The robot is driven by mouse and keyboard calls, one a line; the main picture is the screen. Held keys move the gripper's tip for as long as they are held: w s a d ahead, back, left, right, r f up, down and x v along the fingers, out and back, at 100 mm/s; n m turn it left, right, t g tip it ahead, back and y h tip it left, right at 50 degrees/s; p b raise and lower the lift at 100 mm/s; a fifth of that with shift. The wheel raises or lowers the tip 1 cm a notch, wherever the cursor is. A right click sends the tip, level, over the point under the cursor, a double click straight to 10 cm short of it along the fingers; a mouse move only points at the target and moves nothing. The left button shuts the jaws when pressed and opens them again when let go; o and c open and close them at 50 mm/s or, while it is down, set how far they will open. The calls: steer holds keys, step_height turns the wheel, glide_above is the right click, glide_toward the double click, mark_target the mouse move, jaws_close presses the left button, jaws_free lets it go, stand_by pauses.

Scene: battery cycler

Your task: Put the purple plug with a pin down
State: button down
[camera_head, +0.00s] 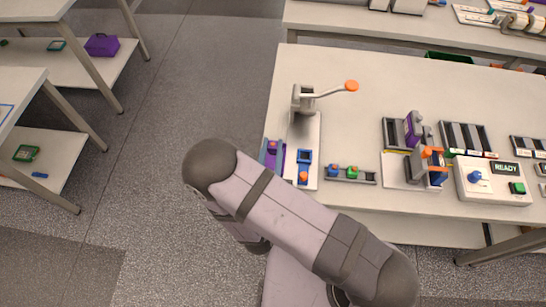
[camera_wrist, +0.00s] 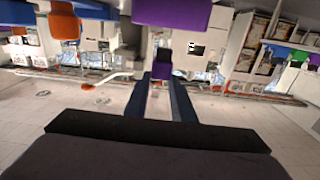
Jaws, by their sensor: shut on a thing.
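In the wrist view, my gripper (camera_wrist: 160,82) reaches forward with its two dark fingers closed on a small purple piece, which I take to be the purple plug (camera_wrist: 162,62). Its pin cannot be made out. In the head view my arm covers the gripper, so its height over the table is unclear.
A press with an orange-knobbed lever (camera_head: 304,98) stands on the table's left part. A blue holder (camera_head: 304,160) and a rack with blue and green plugs (camera_head: 350,174) are near the front. A clamp fixture (camera_head: 418,165) and a READY box (camera_head: 490,180) stand right. The table's back middle is clear.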

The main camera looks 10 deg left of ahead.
steer(key=shift+f+b, duration=1.8)
steer(key=shift+f, duration=0.65)
steer(key=shift+f, duration=0.2)
steer(key=c, duration=1.5)
jaws_free()
steer(key=shift+r, duration=0.1)
steer(key=shift+s+r, duration=0.1)
steer(key=shift+r, duration=0.05)
steer(key=shift+s, duration=5.9)
